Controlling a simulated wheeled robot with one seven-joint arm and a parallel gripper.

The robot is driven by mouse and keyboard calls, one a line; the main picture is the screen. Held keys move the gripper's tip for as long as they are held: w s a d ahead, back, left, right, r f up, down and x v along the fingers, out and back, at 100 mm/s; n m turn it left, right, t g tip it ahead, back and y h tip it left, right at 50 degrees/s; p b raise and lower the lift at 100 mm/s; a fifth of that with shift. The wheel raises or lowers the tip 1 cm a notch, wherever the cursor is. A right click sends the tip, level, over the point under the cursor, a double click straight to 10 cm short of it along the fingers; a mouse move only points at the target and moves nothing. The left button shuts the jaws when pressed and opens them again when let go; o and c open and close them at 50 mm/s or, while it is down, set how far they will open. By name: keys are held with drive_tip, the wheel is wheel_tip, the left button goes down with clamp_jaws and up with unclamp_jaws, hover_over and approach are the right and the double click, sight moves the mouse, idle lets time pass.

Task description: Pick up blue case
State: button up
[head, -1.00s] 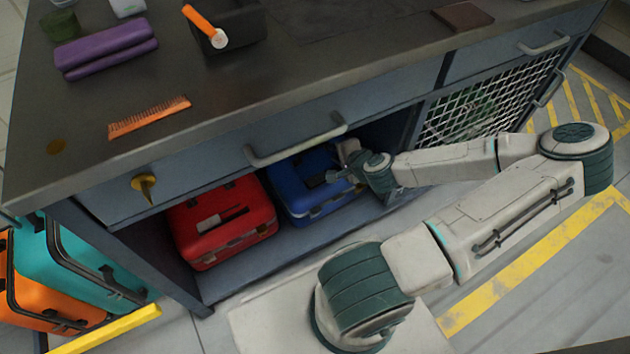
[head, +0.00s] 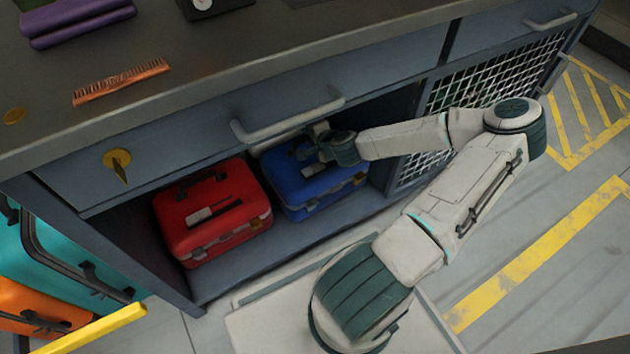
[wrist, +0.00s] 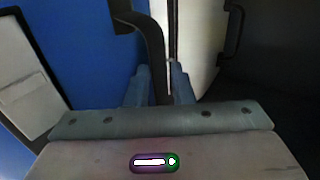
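The blue case (head: 312,187) stands on the low shelf of the open cabinet bay, right of a red case. In the wrist view its blue side (wrist: 90,55) fills the left, with a white label at the far left. Its black handle (wrist: 154,50) runs down between my two fingers. My gripper (head: 318,139) is at the top of the blue case, under the drawer front, and hides part of the handle. In the wrist view the fingers (wrist: 160,78) sit close on both sides of the handle and appear shut on it.
The red case (head: 215,215) stands close on the left. The drawer handle (head: 290,115) and drawer front are just above my gripper. A mesh door (head: 490,80) lies to the right. Teal and orange cases (head: 45,318) stand outside the cabinet at left.

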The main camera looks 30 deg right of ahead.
drive_tip(key=shift+c, duration=0.3)
clamp_jaws()
idle(1.1)
drive_tip(key=shift+w, duration=0.1)
